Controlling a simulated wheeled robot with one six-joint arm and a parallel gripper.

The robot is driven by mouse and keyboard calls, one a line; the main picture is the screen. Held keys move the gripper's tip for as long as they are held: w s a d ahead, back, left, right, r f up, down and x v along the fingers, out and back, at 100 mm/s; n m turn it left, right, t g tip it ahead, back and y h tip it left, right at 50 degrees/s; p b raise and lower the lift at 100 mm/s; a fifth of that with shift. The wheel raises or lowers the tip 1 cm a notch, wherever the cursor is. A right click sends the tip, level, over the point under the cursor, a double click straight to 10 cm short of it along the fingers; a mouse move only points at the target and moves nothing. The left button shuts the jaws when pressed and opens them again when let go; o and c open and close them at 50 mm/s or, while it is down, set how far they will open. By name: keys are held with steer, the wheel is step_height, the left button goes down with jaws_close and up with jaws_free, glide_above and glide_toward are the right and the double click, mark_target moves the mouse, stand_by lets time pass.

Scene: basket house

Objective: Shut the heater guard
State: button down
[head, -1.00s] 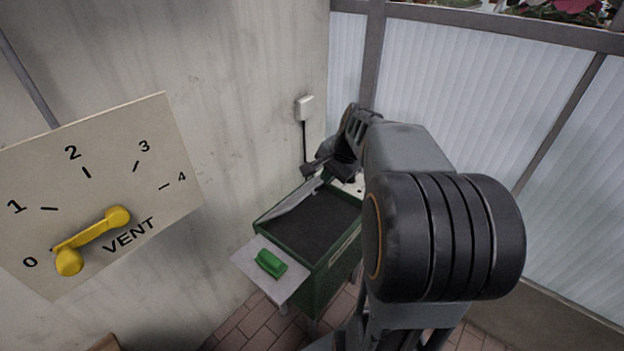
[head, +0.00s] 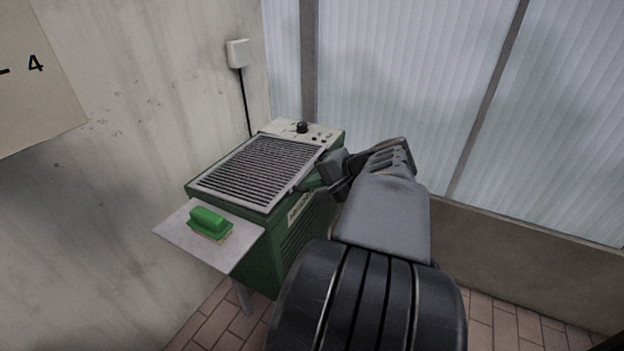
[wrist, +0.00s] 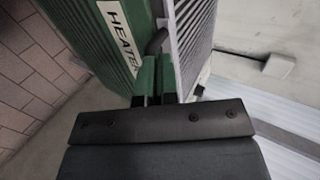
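The heater (head: 265,260) is a green box standing by the wall. Its guard (head: 255,172), a grey slatted grille in a light frame, lies over the heater's top and looks flat; I cannot tell whether a small gap is left under its edge. My gripper (head: 308,180) is at the guard's right edge. In the wrist view the gripper (wrist: 156,82) has its fingers close together, with nothing seen held between them. They point at the heater's labelled side (wrist: 112,30) and the guard (wrist: 190,35). A dark rounded piece (wrist: 157,41) shows just beyond the fingertips.
A side shelf (head: 178,238) at the heater's front left holds a green-handled brush (head: 210,222). A control panel with a black knob (head: 302,127) is at the heater's back. A white wall box (head: 238,53) has a cable running down. Brick floor (head: 535,335) lies right.

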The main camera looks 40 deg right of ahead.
steer(key=shift+s+d+f+b, duration=0.1)
steer(key=shift+f+b, duration=0.35)
steer(key=shift+f, duration=0.4)
steer(key=shift+s+d+f+b, duration=0.1)
steer(key=shift+f+b, duration=0.3)
steer(key=shift+f, duration=0.4)
